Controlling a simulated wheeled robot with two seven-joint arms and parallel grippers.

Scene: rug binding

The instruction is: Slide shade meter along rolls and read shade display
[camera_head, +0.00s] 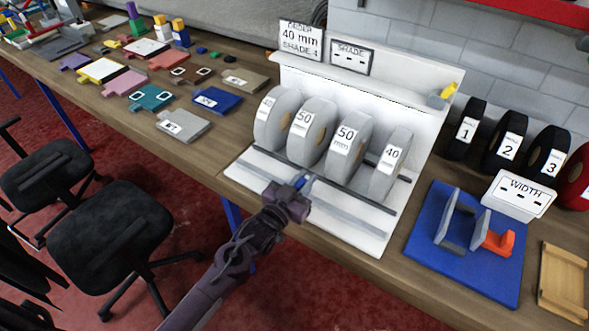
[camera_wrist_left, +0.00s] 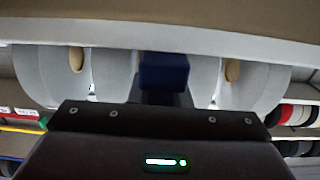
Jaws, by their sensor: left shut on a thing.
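Four pale rolls stand in a row on the white rack (camera_head: 345,222), labelled 40 (camera_head: 272,118), 50 (camera_head: 305,130), 50 (camera_head: 342,148) and 40 (camera_head: 389,165). My left gripper (camera_head: 298,189) is shut on the small blue shade meter (camera_head: 303,181) at the rail in front of the rolls, near the two 50 rolls. In the left wrist view the blue meter (camera_wrist_left: 165,72) sits between two rolls; whether it touches one is unclear. The SHADE display (camera_head: 351,57) on the rack's top shows only dashes. The order card (camera_head: 301,40) reads 40 mm, SHADE 4. My right gripper is out of view.
A blue width gauge board (camera_head: 468,262) with a WIDTH display (camera_head: 519,194) showing dashes stands right of the rack. Black rolls numbered 1 (camera_head: 465,130), 2 and 3 stand behind it. Coloured swatches lie left on the table. A chair (camera_head: 108,235) stands in front.

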